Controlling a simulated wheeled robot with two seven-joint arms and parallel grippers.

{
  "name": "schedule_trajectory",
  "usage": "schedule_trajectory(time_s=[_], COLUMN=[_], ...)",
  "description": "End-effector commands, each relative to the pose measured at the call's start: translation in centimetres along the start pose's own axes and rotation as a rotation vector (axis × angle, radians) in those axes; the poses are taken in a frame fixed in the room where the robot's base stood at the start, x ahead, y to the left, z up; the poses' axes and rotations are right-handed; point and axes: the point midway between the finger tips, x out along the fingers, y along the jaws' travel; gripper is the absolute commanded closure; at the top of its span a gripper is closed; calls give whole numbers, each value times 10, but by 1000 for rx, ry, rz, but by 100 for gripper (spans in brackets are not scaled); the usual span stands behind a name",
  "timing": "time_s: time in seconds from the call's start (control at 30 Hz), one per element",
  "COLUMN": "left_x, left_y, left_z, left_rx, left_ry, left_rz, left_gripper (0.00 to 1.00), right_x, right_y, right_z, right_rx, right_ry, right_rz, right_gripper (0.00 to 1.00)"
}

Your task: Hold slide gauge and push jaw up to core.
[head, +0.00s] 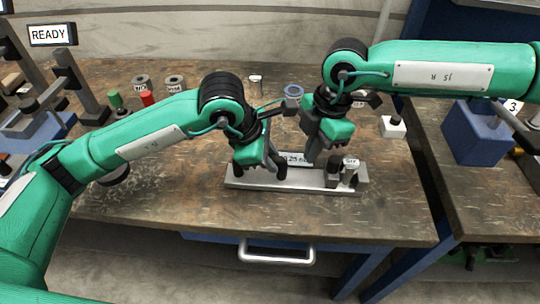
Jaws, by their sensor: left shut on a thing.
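The slide gauge (305,184) is a long pale grey bar lying near the front of the bench, with a small display reading something like "25". My left gripper (262,170) is shut on its left part, fingers pointing down. A short metal cylinder with a white label, apparently the core (351,172), stands upright at the gauge's right end. A dark block just left of it may be the jaw (333,174); I cannot tell whether they touch.
Labelled cylinders (174,84) stand at the back left, near a red one (148,98) and a green one. A white block (393,127) sits at the right edge. Bench is clear in front of the gauge.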

Motion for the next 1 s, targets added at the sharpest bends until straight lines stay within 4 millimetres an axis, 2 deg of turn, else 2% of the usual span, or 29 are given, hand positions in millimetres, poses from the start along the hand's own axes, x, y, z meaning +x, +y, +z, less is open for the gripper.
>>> schedule_trajectory(time_s=[0.43,0.77,0.8,0.9,0.93,1.0], left_x=[-1,-1,-1,-1,-1,0], left_y=[0,0,0,0,0,0], left_z=[0,1,1,1,0,0], left_rx=[1,1,1,1,1,1], left_ry=[-1,-1,-1,-1,-1,-1], left_rz=[2,1,1,1,1,1], left_gripper=[100,100,77,57,53,53], right_x=[-35,-40,-40,-40,-39,-39], right_y=[0,0,0,0,0,0], right_z=[-7,-8,-8,-8,-8,-8], right_rx=[0,0,0,0,0,0], right_ry=[0,0,0,0,0,0], right_rz=[1,0,0,0,0,0], right_gripper=[100,100,100,100,100,100])
